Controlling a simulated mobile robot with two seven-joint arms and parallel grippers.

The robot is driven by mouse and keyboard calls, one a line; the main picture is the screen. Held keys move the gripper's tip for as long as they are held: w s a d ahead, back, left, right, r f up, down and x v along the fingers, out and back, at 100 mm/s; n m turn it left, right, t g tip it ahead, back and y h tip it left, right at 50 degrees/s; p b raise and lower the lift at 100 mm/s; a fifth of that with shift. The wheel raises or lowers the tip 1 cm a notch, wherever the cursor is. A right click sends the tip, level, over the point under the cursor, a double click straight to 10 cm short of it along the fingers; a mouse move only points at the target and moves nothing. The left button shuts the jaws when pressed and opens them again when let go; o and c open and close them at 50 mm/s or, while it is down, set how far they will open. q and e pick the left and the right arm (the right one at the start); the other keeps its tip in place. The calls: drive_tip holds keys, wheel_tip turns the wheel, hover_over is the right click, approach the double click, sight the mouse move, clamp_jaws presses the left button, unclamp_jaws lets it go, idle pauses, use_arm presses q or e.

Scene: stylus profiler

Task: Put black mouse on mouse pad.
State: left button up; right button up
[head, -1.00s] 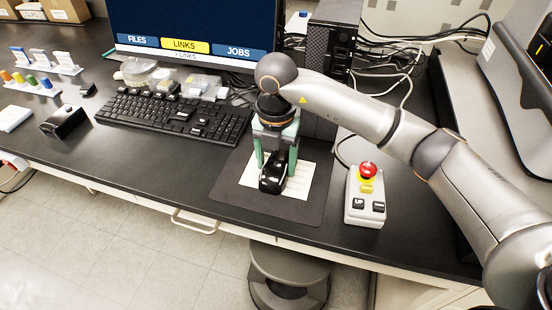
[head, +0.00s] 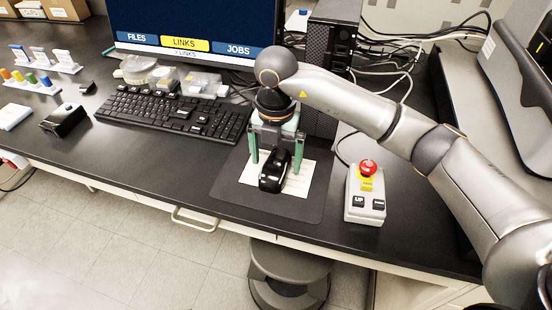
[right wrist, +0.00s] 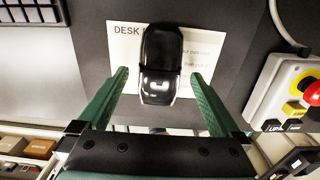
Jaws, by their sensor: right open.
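The black mouse (head: 273,172) sits on a pale printed paper (head: 296,180) that lies on the dark grey mouse pad (head: 232,190). In the right wrist view the mouse (right wrist: 160,65) shows between my right fingers, with a gap on each side. My right gripper (head: 276,172) is open, its green fingers pointing down on both sides of the mouse without touching it. It also shows in the right wrist view (right wrist: 160,78). My left gripper is in neither view.
A keyboard (head: 175,115) lies left of the pad. A control box (head: 365,200) with a red button stands right of it. A monitor (head: 195,25) and a computer tower (head: 333,40) stand behind. A black holder (head: 64,120) is at the left. The desk's front edge is close to the pad.

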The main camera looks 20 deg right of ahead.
sight(276, 162)
wheel_tip(276, 162, up, 11)
drive_tip(key=shift+r, duration=0.2)
